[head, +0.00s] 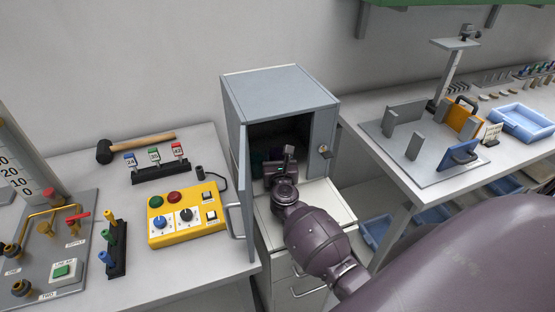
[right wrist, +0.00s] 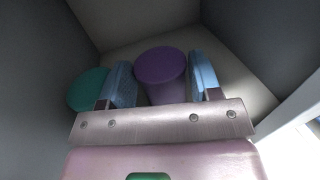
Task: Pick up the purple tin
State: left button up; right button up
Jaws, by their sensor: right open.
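The purple tin (right wrist: 162,72) stands inside the grey cabinet (head: 282,97), seen in the right wrist view. My right gripper (right wrist: 163,82) is open, with one blue-padded finger on each side of the tin. The lower part of the tin is hidden behind the gripper's palm bar. A small gap shows between the tin and the right finger; on the left the finger is very close to it, and I cannot tell whether they touch. In the head view my right gripper (head: 283,172) reaches into the dark cabinet opening, where the tin is hard to make out. My left gripper is not in view.
A green tin (right wrist: 88,90) stands just left of the left finger. The cabinet walls are close around my gripper. The cabinet door (head: 241,195) stands open on the left. A yellow control box (head: 187,214) and a mallet (head: 136,146) lie on the bench to the left.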

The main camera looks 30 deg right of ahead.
jog(key=shift+w+d, duration=0.2)
jog(key=shift+w, duration=0.15)
jog(key=c, duration=0.6)
jog(key=shift+c, duration=0.2)
